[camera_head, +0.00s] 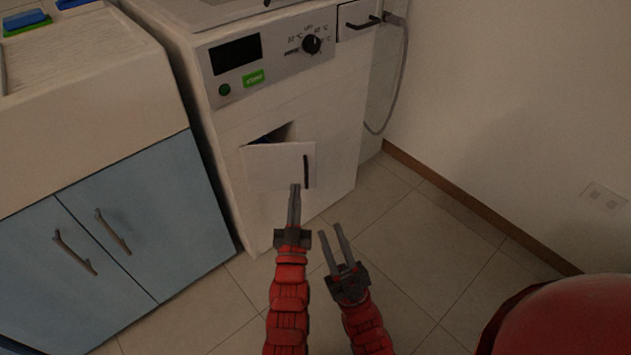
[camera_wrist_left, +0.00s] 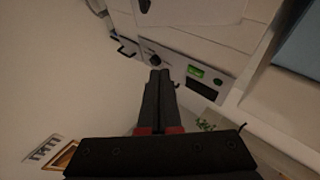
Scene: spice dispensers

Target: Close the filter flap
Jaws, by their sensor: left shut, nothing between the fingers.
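The filter flap (camera_head: 280,166) is a small white door with a dark vertical handle (camera_head: 306,171) on the lower front of the white washing machine (camera_head: 225,140). It stands ajar, with a dark gap (camera_head: 275,135) along its top. My left gripper (camera_head: 295,187) is shut and empty, with its fingertips at the flap's lower edge near the handle in the head view; I cannot tell whether they touch. Its closed fingers (camera_wrist_left: 160,75) also show in the left wrist view. My right gripper (camera_head: 332,232) is open and empty, lower and to the right of the left one.
Blue cabinet doors (camera_head: 140,225) with branch-like handles stand left of the machine. The machine's control panel (camera_head: 270,60) and drawer (camera_head: 357,18) are above the flap. A grey hose (camera_head: 404,70) hangs at its right.

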